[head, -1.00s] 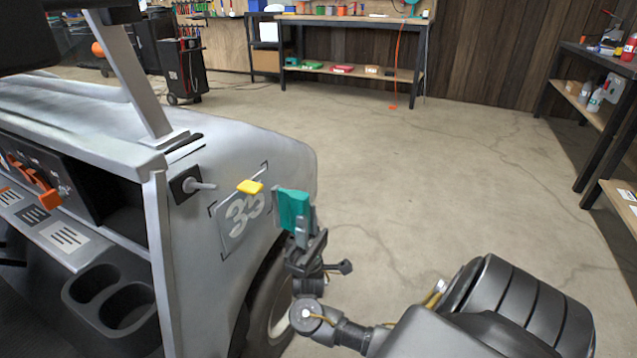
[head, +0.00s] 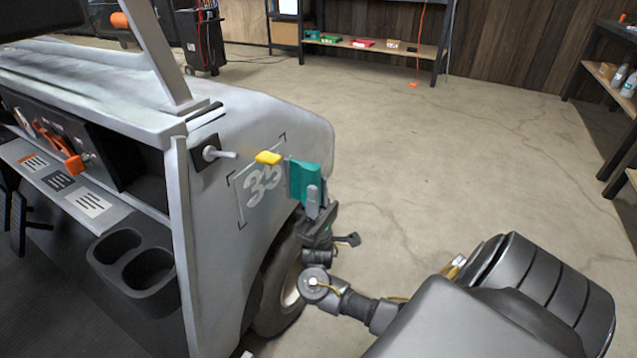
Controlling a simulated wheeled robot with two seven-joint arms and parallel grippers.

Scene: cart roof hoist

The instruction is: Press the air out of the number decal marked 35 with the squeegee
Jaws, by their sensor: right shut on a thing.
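The number decal marked 35 (head: 262,187) is on the grey side panel of the cart (head: 222,292), inside dark corner marks. My right gripper (head: 313,200) is shut on the teal squeegee (head: 302,180), which stands upright at the right edge of the decal. The squeegee's left edge overlaps the decal's right side in the picture; I cannot tell whether it touches the panel. My left gripper is not in view.
A grey lever (head: 222,154) sticks out of the panel left of the decal. The cart's wheel (head: 292,285) is below. Cup holders (head: 150,268) and a dashboard with orange switches (head: 70,160) are at left. Open concrete floor (head: 430,170) lies to the right.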

